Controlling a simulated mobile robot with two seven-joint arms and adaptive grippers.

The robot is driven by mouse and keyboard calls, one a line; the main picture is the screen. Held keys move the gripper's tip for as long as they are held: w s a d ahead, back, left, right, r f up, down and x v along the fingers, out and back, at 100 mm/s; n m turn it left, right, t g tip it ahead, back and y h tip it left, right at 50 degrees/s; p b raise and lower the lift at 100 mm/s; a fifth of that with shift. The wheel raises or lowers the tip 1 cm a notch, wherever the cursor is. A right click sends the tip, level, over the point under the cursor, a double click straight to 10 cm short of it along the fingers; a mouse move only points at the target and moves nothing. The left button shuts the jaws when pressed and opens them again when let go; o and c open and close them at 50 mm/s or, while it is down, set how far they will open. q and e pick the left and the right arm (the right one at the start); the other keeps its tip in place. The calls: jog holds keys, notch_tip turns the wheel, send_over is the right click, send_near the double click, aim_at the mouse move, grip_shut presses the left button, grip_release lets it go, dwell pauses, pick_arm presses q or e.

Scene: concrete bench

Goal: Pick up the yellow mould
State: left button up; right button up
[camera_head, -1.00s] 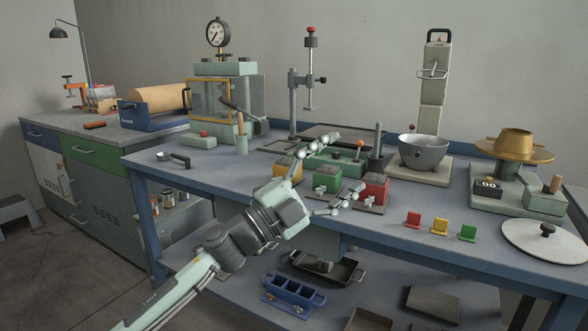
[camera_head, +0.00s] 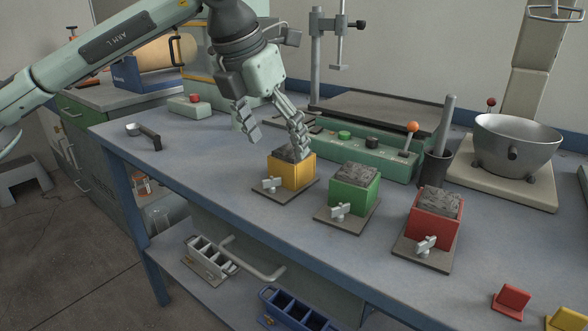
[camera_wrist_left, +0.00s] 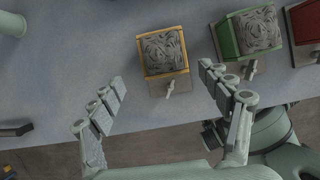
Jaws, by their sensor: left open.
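The yellow mould (camera_head: 291,170) is a small open box filled with grey rough material, on a dark base plate with a pale wing clamp in front. It stands upright on the bench, left of the green and red moulds. My left gripper (camera_head: 277,134) is open and empty, just above and behind the yellow mould, with one finger overlapping its top in the head view. In the left wrist view, the yellow mould (camera_wrist_left: 164,52) lies ahead of the spread fingers (camera_wrist_left: 164,92), roughly centred between them. I cannot tell whether a finger touches it. My right gripper is not in view.
The green mould (camera_head: 353,189) and red mould (camera_head: 433,218) stand close by on the right. A green control box (camera_head: 365,155) with an orange-knobbed lever is behind. A metal bowl (camera_head: 516,145) stands at the right.

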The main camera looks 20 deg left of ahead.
aim_at(286, 172)
pick_arm(q)
jog(key=x, duration=0.6)
jog(key=shift+w+d+f, duration=0.1)
jog(key=shift+w+d, duration=0.05)
jog(key=shift+d, duration=0.25)
jog(key=shift+c, duration=0.3)
grip_shut()
